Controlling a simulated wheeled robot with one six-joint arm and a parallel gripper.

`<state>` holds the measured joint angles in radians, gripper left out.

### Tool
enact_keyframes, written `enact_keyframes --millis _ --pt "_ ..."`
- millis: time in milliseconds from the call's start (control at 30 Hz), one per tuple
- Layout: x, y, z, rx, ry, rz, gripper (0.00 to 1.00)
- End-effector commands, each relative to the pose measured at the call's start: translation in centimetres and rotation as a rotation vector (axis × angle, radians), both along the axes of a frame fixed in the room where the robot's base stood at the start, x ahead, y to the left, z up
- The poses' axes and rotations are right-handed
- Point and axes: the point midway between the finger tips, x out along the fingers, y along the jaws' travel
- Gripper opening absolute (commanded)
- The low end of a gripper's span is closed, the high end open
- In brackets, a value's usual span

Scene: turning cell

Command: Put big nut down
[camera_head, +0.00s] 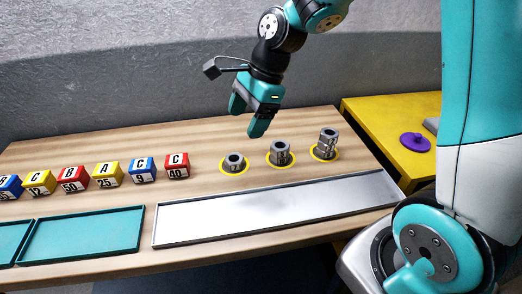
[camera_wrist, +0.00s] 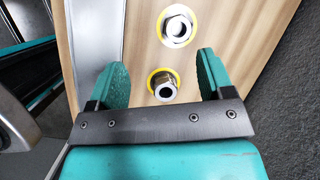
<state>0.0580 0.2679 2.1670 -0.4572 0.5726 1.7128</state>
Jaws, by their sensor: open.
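Three grey metal nuts stand on yellow ring marks on the wooden table: a low left nut (camera_head: 235,162), a taller middle nut (camera_head: 280,153) and the tallest right piece (camera_head: 326,143), which looks stacked. I cannot tell for sure which is the big nut. My gripper (camera_head: 247,118) is open and empty, pointing down above and behind the nuts. In the wrist view one nut (camera_wrist: 164,88) shows between the spread fingers, apart from them, and another nut (camera_wrist: 178,27) lies beyond. The third is not visible there.
A long silver tray (camera_head: 270,214) lies in front of the nuts, with teal trays (camera_head: 82,235) to its left. Several coloured lettered blocks, such as a red one (camera_head: 177,166), stand in a row at left. A yellow table (camera_head: 395,110) with a purple disc (camera_head: 415,142) is at right.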

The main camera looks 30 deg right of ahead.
Motion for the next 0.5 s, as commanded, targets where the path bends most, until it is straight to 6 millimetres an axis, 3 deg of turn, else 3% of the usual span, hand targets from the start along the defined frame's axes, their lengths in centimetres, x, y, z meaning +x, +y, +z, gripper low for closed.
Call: enact_keyframes --millis 200,500 --pt "-7.1 4.1 3.7 -0.061 -0.248 0.715 0.74" --pt "-16.7 6.5 5.9 -0.105 -0.571 1.625 0.74"
